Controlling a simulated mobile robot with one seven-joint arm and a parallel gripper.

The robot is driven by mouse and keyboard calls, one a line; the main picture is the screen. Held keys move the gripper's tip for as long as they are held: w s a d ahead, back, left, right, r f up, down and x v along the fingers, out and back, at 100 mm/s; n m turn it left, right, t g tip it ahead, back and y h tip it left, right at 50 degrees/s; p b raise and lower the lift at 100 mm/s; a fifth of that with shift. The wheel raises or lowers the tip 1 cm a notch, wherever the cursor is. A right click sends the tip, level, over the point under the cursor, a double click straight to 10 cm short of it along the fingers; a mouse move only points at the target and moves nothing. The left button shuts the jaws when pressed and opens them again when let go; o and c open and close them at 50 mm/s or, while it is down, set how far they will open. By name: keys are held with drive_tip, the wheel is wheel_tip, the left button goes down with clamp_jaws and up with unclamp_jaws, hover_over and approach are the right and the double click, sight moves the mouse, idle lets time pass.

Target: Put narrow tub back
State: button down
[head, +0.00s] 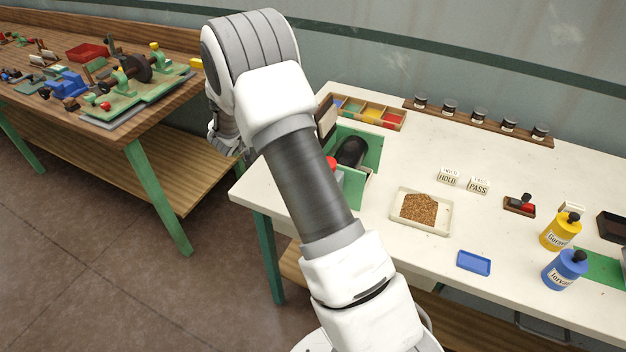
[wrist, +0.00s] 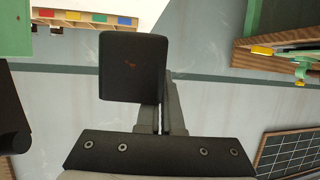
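In the wrist view a dark, square-faced tub (wrist: 133,67) with rounded corners and a small reddish mark sits at my gripper (wrist: 172,90). It looks like the narrow tub. The grey fingers are close together at its right edge and appear shut on it; one finger is partly hidden behind it. In the head view my gripper (head: 228,138) is beyond my arm, above the gap between the two benches and mostly hidden. The tub cannot be made out there. The green drum sorter (head: 372,143) with its black drum (head: 352,151) stands on the white bench, partly behind my arm.
The white bench (head: 380,237) holds a grain tray (head: 446,221), a blue tray (head: 473,262), HOLD and PASS blocks (head: 447,178), a yellow bottle (head: 560,231), a blue bottle (head: 565,270), a compartment box (head: 398,123) and a black tray (head: 612,226). A cluttered wooden bench (head: 160,120) stands left.

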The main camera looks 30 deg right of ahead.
drive_tip(key=w+a+f+m+g+h+b, duration=0.2)
drive_tip(key=w+a+f+b, duration=0.15)
drive_tip(key=w+a, duration=0.25)
drive_tip(key=s+d+b, duration=0.1)
drive_tip(key=s+d, duration=0.3)
drive_tip(key=s, duration=0.1)
drive_tip(key=s+d+f+b, duration=0.1)
drive_tip(key=s+d+b, duration=0.1)
drive_tip(key=s+d, duration=0.2)
drive_tip(key=s+d+b, duration=0.1)
drive_tip(key=s+d, duration=0.3)
drive_tip(key=s, duration=0.3)
drive_tip(key=shift+f+b, duration=0.25)
drive_tip(key=shift+b, duration=0.05)
wheel_tip(320, 180, down, 5)
drive_tip(key=shift+f+b, duration=0.1)
drive_tip(key=shift+b, duration=0.85)
drive_tip(key=shift+d, duration=0.1)
drive_tip(key=shift+f, duration=0.2)
drive_tip(key=c, duration=1.1)
unclamp_jaws()
